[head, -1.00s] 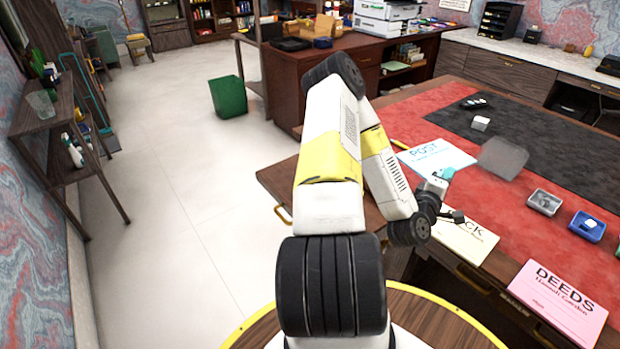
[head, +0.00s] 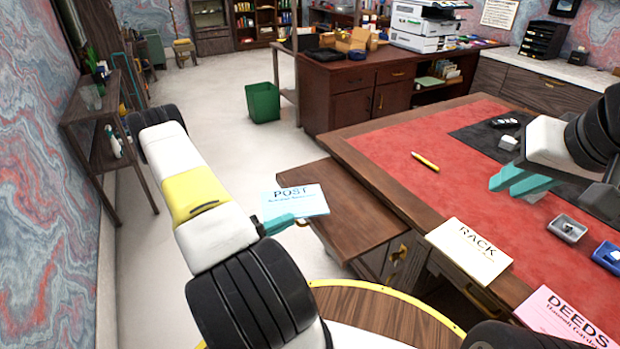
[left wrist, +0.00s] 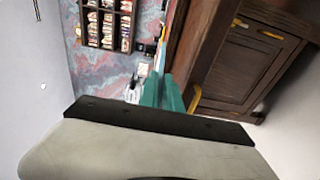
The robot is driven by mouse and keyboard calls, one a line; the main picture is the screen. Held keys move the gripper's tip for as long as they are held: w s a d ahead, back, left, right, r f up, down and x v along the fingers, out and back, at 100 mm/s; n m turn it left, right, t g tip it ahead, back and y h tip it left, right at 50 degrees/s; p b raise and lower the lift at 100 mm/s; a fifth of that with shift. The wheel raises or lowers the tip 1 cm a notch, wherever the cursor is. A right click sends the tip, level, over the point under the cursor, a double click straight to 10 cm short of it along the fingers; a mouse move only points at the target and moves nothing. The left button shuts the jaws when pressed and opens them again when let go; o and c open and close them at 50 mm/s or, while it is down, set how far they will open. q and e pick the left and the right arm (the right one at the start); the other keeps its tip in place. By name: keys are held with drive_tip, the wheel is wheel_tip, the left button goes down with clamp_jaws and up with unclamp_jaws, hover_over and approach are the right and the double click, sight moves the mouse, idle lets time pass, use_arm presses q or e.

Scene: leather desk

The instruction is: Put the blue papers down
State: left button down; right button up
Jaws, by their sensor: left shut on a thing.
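The blue papers (head: 297,203), a light blue sheet or stack marked POST, are held by their near left part in my left gripper (head: 280,224). Its teal fingers are shut on them. In the head view the papers overlap the left end of the brown wooden side surface (head: 350,220); I cannot tell how high above it they are. In the left wrist view the teal fingers (left wrist: 163,98) show close together, and the papers are hard to make out. My right gripper (head: 520,181) is over the red desk top at the right; its opening is unclear.
A cream RACK paper (head: 469,251) and a pink DEEDS paper (head: 565,318) lie along the desk's near edge. A yellow pen (head: 426,161) lies on the red top (head: 390,150). Small grey (head: 567,229) and blue (head: 608,256) trays are at right. A green bin (head: 262,102) stands beyond.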

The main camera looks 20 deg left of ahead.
sight(285, 200)
use_arm(q)
drive_tip(key=shift+m+g+h, duration=0.4)
drive_tip(key=shift+g+h, duration=0.1)
drive_tip(key=shift+h, duration=0.1)
drive_tip(key=w+a+f, duration=0.1)
drive_tip(key=w, duration=0.2)
drive_tip(key=w+a, duration=0.2)
drive_tip(key=w, duration=0.2)
drive_tip(key=w+a+f, duration=0.1)
drive_tip(key=w+a, duration=0.1)
drive_tip(key=w, duration=0.2)
drive_tip(key=shift+w+a+f, duration=0.25)
drive_tip(key=shift+f, duration=0.1)
drive_tip(key=f, duration=0.1)
drive_tip(key=w+f, duration=0.1)
drive_tip(key=f, duration=0.1)
drive_tip(key=shift+a+f, duration=0.15)
drive_tip(key=shift+f, duration=0.15)
drive_tip(key=c, duration=1.8)
unclamp_jaws()
drive_tip(key=shift+f, duration=0.1)
